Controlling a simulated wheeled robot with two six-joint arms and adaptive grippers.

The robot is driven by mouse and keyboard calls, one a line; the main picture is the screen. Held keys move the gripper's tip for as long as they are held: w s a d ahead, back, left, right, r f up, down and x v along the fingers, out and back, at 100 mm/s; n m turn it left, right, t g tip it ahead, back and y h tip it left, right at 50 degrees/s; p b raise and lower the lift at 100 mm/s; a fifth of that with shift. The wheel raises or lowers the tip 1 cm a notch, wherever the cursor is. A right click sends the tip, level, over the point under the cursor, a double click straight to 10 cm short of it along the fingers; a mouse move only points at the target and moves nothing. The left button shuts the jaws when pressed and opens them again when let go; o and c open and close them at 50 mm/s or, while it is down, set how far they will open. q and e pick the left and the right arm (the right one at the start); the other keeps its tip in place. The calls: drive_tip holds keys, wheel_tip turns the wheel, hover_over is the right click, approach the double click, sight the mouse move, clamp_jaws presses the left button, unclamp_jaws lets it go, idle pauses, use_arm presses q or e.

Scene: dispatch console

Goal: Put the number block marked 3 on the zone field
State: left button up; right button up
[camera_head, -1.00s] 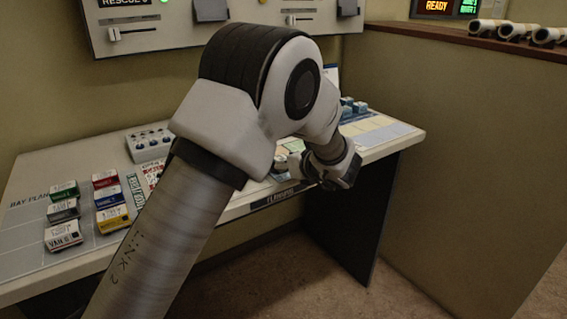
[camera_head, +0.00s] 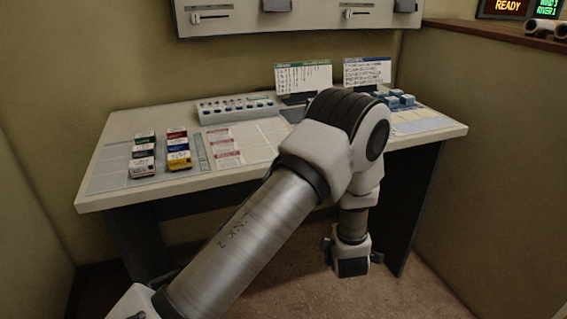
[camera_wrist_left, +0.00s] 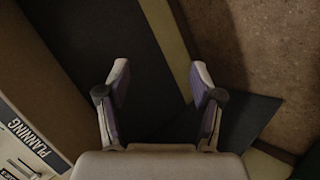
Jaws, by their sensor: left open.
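My left gripper (camera_head: 352,260) hangs in front of the desk (camera_head: 110,185), below its top and apart from it. In the left wrist view its two fingers (camera_wrist_left: 160,82) are spread with nothing between them. Several small blue blocks (camera_head: 403,99) stand at the right rear of the desk, partly behind my arm; their markings are too small to read, so I cannot tell which is the 3. I cannot make out the zone field; my arm covers part of the desk's middle. My right gripper is not in view.
Coloured vehicle blocks (camera_head: 178,150) stand at the desk's left. A knob panel (camera_head: 237,107) and two upright cards (camera_head: 303,77) are at the back. Pale yellow fields (camera_head: 418,122) lie at the right. A partition (camera_head: 500,140) stands right of the desk.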

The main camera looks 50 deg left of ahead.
use_arm(q)
drive_tip(key=s+d+f+m+g+h, duration=0.2)
drive_tip(key=s+d+f+m, duration=0.2)
drive_tip(key=s+m, duration=0.4)
drive_tip(key=s+d+f+m+g+h, duration=0.3)
drive_tip(key=s+f+m, duration=0.4)
drive_tip(key=s, duration=0.6)
drive_tip(key=s+d+f+m+g+h, duration=0.2)
drive_tip(key=s+d+f+m, duration=0.3)
drive_tip(key=s+m, duration=0.3)
drive_tip(key=s, duration=0.3)
drive_tip(key=shift+s+d+f+m+g+h, duration=0.15)
drive_tip(key=shift+s+d+m+g+h, duration=0.15)
drive_tip(key=shift+h, duration=0.1)
